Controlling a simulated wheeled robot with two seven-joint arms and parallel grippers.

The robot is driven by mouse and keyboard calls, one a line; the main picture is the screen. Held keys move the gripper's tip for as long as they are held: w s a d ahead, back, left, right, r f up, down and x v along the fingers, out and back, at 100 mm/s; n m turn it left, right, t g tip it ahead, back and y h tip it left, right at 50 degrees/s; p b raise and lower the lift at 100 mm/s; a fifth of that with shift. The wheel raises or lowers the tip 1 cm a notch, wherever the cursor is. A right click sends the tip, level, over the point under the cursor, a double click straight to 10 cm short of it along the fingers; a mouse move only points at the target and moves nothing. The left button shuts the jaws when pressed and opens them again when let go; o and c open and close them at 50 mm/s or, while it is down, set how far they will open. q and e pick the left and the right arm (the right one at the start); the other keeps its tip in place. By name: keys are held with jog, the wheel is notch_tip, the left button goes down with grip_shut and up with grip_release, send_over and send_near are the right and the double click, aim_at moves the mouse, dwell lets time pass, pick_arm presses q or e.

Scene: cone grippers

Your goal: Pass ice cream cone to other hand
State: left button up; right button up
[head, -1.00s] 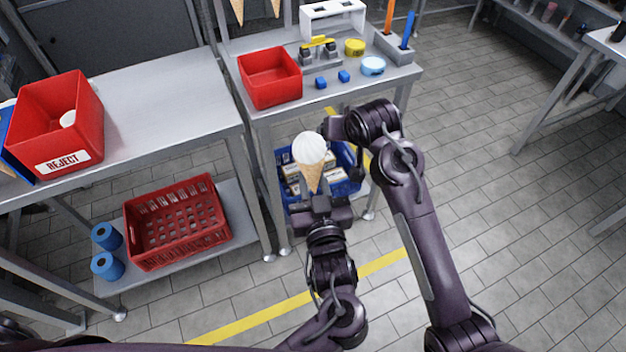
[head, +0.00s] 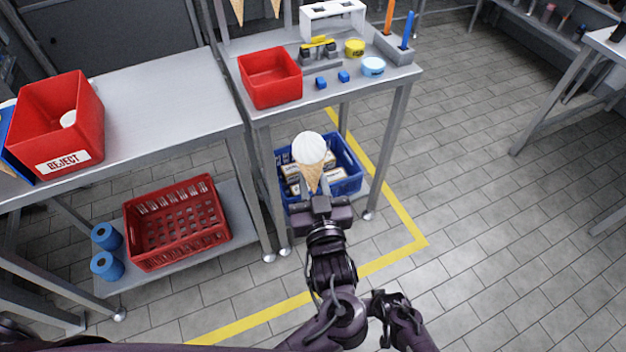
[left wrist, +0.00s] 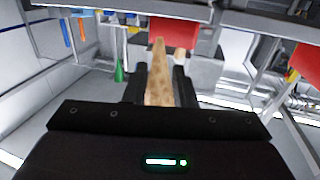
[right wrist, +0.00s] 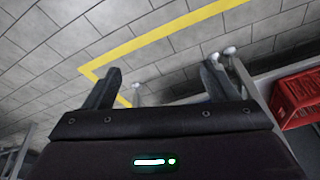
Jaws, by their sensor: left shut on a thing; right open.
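The ice cream cone (head: 311,160) stands upright in the middle of the head view, with a white scoop above a tan wafer. My left gripper (head: 318,193) is shut on the lower wafer and holds it in the air. In the left wrist view the wafer (left wrist: 158,78) sits between the two fingers, and its scoop does not show clearly. My right gripper (right wrist: 160,75) is open and empty in the right wrist view, with floor beyond its fingers. In the head view it is low, right of my left forearm and well apart from the cone.
A blue crate (head: 352,185) with boxes lies behind the cone, under a metal table (head: 320,95) bearing a red bin (head: 270,78). A red reject bin (head: 62,120) stands on the left bench, above a red crate (head: 178,222). The floor (head: 500,230) at right is clear.

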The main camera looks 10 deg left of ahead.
jog(key=s+d+f, duration=0.3)
jog(key=s, duration=0.5)
jog(key=s+d+f+g, duration=0.1)
jog(key=s+d+f, duration=0.1)
jog(key=s, duration=0.7)
jog(key=s+d+f+g+h, duration=0.1)
jog(key=s+d+f, duration=0.2)
jog(key=s, duration=0.5)
jog(key=shift+s+d+f+n, duration=0.25)
jog(key=shift+d+f+n, duration=0.1)
jog(key=shift+f, duration=0.5)
